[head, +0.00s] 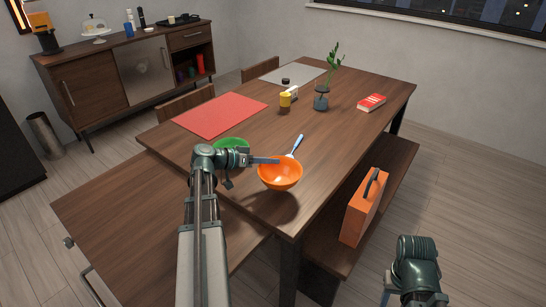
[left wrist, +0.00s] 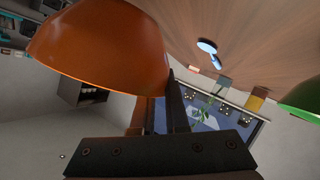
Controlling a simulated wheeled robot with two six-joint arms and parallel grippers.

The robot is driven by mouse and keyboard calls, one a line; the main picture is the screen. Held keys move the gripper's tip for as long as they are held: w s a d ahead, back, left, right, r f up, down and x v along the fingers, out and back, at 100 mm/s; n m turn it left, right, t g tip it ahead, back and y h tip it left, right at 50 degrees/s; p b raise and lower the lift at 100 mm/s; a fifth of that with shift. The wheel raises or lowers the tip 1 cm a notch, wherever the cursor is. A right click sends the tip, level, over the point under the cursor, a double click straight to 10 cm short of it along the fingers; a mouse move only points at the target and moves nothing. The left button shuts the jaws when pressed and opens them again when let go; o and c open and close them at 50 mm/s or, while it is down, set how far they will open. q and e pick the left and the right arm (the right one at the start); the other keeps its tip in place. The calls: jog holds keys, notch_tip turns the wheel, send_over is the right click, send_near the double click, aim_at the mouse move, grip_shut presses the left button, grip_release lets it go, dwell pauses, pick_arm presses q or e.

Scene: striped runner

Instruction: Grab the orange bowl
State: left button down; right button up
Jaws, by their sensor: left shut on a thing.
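The orange bowl (head: 281,176) is near the front edge of the wooden table, with a dark shadow under it; it seems slightly raised. My left gripper (head: 267,160) is shut on its rim at the back left. In the left wrist view the bowl (left wrist: 100,45) fills the upper left, and the fingers (left wrist: 175,105) meet its edge. My right arm shows at the lower right of the head view, but its gripper cannot be made out.
A green bowl (head: 232,143) stands just behind my left wrist. A blue-and-white utensil (head: 296,145) lies behind the orange bowl. A red mat (head: 220,115), yellow mug (head: 286,99), plant vase (head: 321,99) and red book (head: 371,103) are farther back. An orange case (head: 361,212) is on the bench.

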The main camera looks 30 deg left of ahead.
pick_arm(q)
jog(key=s+d+r+p, duration=0.1)
jog(key=s+d, duration=0.1)
jog(key=s, duration=1.1)
jog(key=shift+d, duration=0.25)
